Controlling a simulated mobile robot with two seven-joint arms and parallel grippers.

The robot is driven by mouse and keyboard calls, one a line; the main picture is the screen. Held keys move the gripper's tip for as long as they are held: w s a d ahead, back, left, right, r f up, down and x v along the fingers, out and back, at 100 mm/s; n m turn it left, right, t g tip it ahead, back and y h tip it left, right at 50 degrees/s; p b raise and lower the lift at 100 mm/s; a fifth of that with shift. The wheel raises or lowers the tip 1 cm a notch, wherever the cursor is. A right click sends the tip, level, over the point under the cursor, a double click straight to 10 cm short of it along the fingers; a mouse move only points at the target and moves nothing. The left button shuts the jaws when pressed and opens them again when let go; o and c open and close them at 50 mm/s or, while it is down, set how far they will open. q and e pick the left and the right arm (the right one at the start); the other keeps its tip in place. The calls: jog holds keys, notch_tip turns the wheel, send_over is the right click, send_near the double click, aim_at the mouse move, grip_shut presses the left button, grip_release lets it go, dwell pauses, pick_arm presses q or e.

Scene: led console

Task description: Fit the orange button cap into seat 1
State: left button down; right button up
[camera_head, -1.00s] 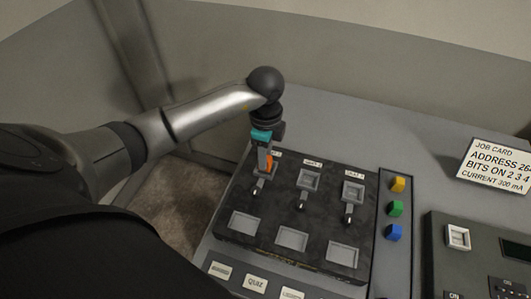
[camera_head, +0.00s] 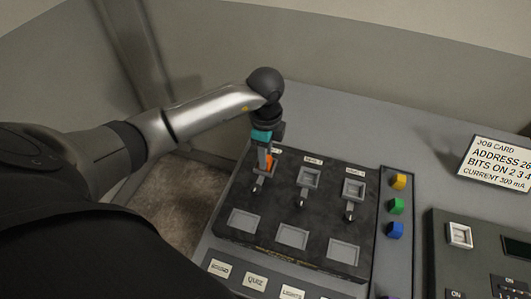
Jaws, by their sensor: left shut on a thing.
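The orange button cap (camera_head: 270,161) is between the fingers of my left gripper (camera_head: 264,165), which is shut on it. The gripper points down over the top-left seat (camera_head: 259,174) of the dark panel. Fingers and cap hide most of that seat, so I cannot tell whether the cap sits inside it or just above. The top-middle seat (camera_head: 309,177) and top-right seat (camera_head: 354,189) are empty square frames with small labels behind them. My right gripper is not in view.
A strip at the right holds yellow (camera_head: 398,181), green (camera_head: 396,206) and blue (camera_head: 393,230) caps. Small toggle levers stand before the top seats, with flat square pads nearer. A job card (camera_head: 496,167) and a dark unit (camera_head: 480,250) are further right.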

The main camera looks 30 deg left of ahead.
pick_arm(q)
jog(key=shift+f, duration=0.1)
jog(key=shift+c, duration=2.3)
grip_release()
notch_tip(320, 180, up, 15)
